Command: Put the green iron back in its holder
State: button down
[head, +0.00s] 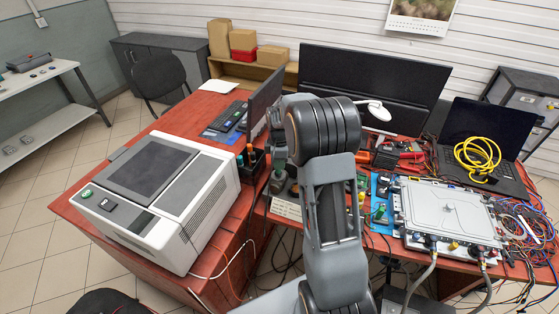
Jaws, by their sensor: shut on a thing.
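My own grey arm (335,215) fills the middle of the head view, and its elbow hides part of the bench behind it. My gripper cannot be made out behind the arm. A small dark green shape (279,160) shows just left of the elbow, partly covered; I cannot tell whether it is the green iron. Another small green piece (380,210) lies on the blue mat right of the arm, too small to identify. The iron's holder cannot be picked out for certain.
A large white-grey machine (160,195) stands on the red bench at left. A grey metal case (447,208) with hoses sits at right, near a laptop (487,135) with a yellow cable coil (477,155). Dark monitors (365,85) stand behind. Tangled wires (530,235) crowd the right edge.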

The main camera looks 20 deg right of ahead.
jog(key=shift+f, duration=0.1)
dwell(0.8)
jog(key=shift+c, duration=1.8)
grip_release()
jog(key=shift+r+p, duration=1.95)
jog(key=shift+r, duration=0.8)
notch_tip(320, 180, up, 6)
jog(key=p, duration=0.4)
